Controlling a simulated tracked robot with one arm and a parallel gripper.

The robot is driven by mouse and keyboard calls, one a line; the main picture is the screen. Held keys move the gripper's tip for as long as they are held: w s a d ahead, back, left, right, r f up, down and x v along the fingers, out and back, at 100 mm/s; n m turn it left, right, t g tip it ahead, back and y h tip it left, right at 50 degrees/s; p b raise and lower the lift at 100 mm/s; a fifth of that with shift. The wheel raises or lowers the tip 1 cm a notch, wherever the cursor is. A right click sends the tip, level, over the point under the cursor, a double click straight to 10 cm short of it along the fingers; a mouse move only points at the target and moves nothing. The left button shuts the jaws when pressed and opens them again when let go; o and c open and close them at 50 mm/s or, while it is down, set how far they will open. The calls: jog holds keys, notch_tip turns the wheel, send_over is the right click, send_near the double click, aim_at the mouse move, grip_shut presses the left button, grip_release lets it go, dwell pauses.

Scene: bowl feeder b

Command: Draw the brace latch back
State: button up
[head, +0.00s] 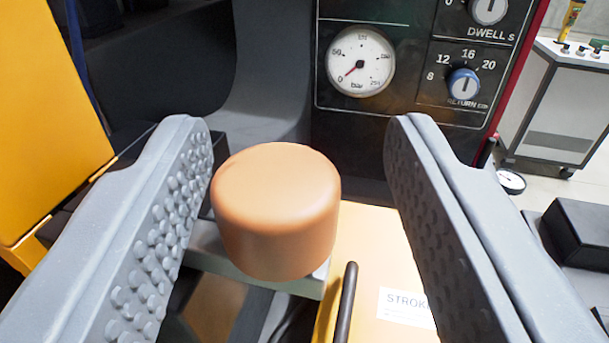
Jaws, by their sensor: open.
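My gripper (295,130) is open, with one grey finger at the left and one at the right. The inner face of the left finger is studded. A rounded orange-brown knob (276,208) shows between the fingers, nearer the left one. A gap shows between it and the right finger. Its edge lies close to the left finger in the picture; I cannot tell whether they touch. A grey metal bar (215,252) shows beneath the knob. No part is labelled as the brace latch, so I cannot tell for sure whether this knob belongs to it.
A dark rod (347,302) stands right of the knob, by a yellow panel (375,255) with a "STROKE" label (405,307). A black control panel (410,75) with a pressure gauge (360,62) and dials stands behind. A yellow panel (45,120) is at the left.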

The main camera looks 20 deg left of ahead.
jog(key=v, duration=1.3)
jog(key=shift+s+b, duration=0.25)
jog(key=shift+b, duration=0.2)
jog(key=s+d+r+m+t+h+b, duration=0.2)
jog(key=r+h, duration=0.5)
jog(key=r, duration=1.8)
jog(key=s+a+r+m+g, duration=0.1)
jog(key=s+r, duration=0.6)
jog(key=s, duration=0.5)
jog(key=s+a+r+m+g+b, duration=0.1)
jog(key=s+r+g, duration=0.1)
jog(key=s+r, duration=0.6)
jog(key=s, duration=0.3)
jog(key=shift+s+a+r+g+y, duration=0.25)
jog(key=shift+s+a+g+y, duration=0.05)
jog(key=shift+s+a+y, duration=0.1)
